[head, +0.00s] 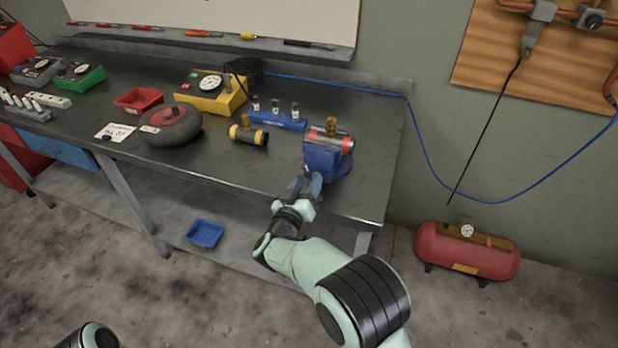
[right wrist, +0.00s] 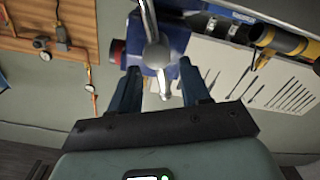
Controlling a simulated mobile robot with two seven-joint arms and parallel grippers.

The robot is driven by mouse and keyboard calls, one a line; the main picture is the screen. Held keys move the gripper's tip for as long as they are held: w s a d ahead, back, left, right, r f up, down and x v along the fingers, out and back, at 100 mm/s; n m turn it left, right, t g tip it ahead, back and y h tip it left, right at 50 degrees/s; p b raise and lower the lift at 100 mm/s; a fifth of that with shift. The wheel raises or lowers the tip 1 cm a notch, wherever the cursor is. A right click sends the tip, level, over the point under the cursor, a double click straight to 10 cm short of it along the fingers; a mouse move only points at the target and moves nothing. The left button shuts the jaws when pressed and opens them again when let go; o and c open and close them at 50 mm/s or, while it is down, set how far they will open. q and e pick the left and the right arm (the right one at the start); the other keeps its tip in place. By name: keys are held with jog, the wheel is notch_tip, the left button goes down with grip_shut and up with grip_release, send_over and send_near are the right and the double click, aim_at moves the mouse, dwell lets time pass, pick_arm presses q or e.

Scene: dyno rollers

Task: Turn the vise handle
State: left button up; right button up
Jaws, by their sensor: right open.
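The blue vise (head: 322,162) stands at the front right corner of the workbench, with a red cylinder (head: 331,139) and a brass fitting at its jaws. In the right wrist view, the grey metal vise handle (right wrist: 155,54) is a bar with a rounded hub, extending between my fingers. My right gripper (head: 305,187) is at the front of the vise. In the right wrist view the right gripper (right wrist: 160,68) is open, one finger on each side of the handle; I cannot tell whether either touches it. My left gripper is out of view; only part of my left arm shows.
On the workbench (head: 270,182), a yellow-black cylinder (head: 248,135), a blue holder (head: 279,120), a dark wheel (head: 171,126) and a yellow gauge box (head: 212,96) stand left of the vise. A red air tank (head: 468,253) is on the floor at right.

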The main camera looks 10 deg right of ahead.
jog(key=shift+x, duration=1.1)
grip_shut()
jog(key=shift+f, duration=0.1)
jog(key=shift+s+f, duration=0.1)
jog(key=shift+f, duration=0.05)
